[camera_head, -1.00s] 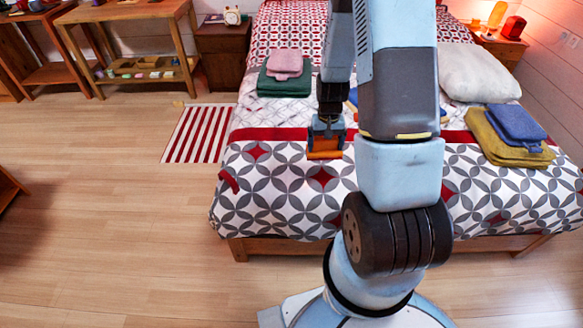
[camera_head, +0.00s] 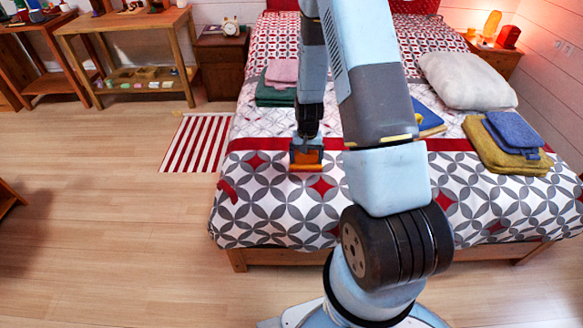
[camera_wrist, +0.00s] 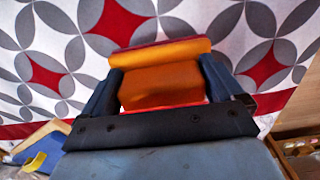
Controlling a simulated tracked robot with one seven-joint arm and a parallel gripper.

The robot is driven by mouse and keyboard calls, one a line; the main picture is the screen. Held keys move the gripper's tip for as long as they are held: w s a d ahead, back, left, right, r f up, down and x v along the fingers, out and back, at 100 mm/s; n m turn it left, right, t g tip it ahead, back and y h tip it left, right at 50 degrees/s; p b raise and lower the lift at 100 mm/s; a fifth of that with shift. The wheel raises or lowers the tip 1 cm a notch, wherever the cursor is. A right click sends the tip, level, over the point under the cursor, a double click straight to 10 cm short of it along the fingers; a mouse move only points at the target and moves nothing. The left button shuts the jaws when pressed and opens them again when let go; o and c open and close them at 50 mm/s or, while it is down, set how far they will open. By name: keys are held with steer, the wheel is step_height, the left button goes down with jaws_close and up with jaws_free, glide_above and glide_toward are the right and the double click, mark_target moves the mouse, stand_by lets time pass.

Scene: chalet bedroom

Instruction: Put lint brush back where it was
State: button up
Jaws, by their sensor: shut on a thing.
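The lint brush (camera_head: 306,160) is orange with a dark red edge, and it is held between the fingers of my gripper (camera_head: 306,151) over the foot part of the bed. In the wrist view the orange lint brush (camera_wrist: 160,80) fills the space between the two dark fingers of my gripper (camera_wrist: 160,88), which is shut on it. The patterned bed cover (camera_head: 270,215) lies behind and below it. I cannot tell whether the brush touches the cover. Part of the brush is hidden by the fingers.
On the bed are pink and green folded cloths (camera_head: 277,83), a blue book-like item (camera_head: 428,118), a white pillow (camera_head: 467,80) and folded yellow and blue cloths (camera_head: 507,145). A wooden shelf table (camera_head: 125,25) and nightstand (camera_head: 220,60) stand at the back left. The floor at left is mostly clear.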

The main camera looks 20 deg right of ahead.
mark_target(302, 164)
steer(key=shift+w+a+f, duration=0.2)
steer(key=shift+w+f, duration=0.3)
steer(key=shift+f, duration=0.15)
steer(key=shift+w+a+f, duration=0.15)
steer(key=shift+w+f, duration=0.3)
steer(key=shift+f, duration=1.6)
steer(key=o, duration=1)
steer(key=shift+o, duration=0.2)
